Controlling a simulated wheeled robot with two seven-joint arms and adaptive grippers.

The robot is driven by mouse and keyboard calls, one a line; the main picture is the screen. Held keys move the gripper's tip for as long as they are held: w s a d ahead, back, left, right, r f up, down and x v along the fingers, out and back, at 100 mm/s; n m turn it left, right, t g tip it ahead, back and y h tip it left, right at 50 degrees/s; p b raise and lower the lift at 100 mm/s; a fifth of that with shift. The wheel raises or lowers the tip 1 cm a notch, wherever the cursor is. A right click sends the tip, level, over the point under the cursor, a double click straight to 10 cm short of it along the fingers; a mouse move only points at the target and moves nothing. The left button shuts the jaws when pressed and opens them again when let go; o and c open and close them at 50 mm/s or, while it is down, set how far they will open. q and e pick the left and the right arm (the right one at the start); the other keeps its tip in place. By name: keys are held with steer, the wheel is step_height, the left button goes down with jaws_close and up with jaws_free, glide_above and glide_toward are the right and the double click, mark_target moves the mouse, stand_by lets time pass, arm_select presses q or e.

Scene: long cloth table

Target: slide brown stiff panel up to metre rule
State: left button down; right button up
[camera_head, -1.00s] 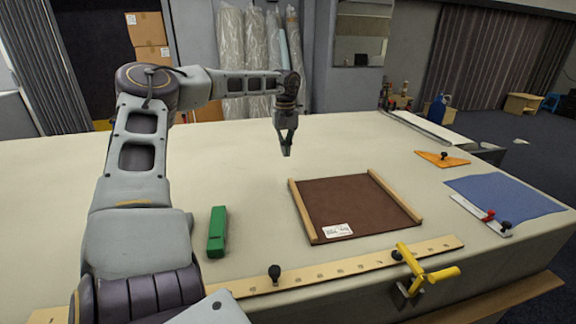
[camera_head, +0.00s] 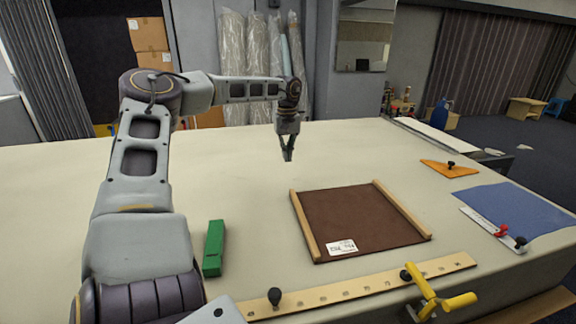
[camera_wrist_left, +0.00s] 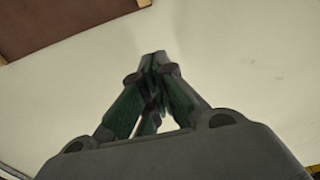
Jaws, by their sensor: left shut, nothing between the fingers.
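The brown stiff panel (camera_head: 365,218) lies flat on the table, with a wooden strip along its left and right sides and a white label by its near edge. It also shows at the upper left of the left wrist view (camera_wrist_left: 60,18). The metre rule (camera_head: 345,291) lies nearer the front edge, with a strip of bare cloth between it and the panel. My left gripper (camera_head: 287,158) is shut and empty, above the table beyond the panel's far left corner, apart from it. Its closed fingertips also show in the left wrist view (camera_wrist_left: 156,62). My right gripper is not in view.
A green block (camera_head: 214,249) lies left of the panel. A yellow-handled clamp (camera_head: 428,297) sits at the rule's right part, and a black knob (camera_head: 274,297) stands on its left part. Blue cloth (camera_head: 515,210) and an orange triangle (camera_head: 447,169) lie right. The cloth beyond the panel is clear.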

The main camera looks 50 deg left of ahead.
arm_select(q)
steer(key=b, duration=0.1)
glide_above(288, 187)
steer(key=w+a, duration=0.1)
steer(key=a, duration=0.1)
step_height(288, 187, down, 8)
steer(key=shift+r, duration=0.25)
step_height(288, 187, down, 2)
steer(key=shift+f, duration=0.1)
steer(key=shift+d, duration=0.3)
steer(key=shift+s+d, duration=0.4)
steer(key=shift+d, duration=0.25)
steer(key=shift+s+d, duration=0.25)
steer(key=shift+d, duration=0.2)
steer(key=shift+s+d, duration=0.2)
steer(key=shift+d, duration=0.15)
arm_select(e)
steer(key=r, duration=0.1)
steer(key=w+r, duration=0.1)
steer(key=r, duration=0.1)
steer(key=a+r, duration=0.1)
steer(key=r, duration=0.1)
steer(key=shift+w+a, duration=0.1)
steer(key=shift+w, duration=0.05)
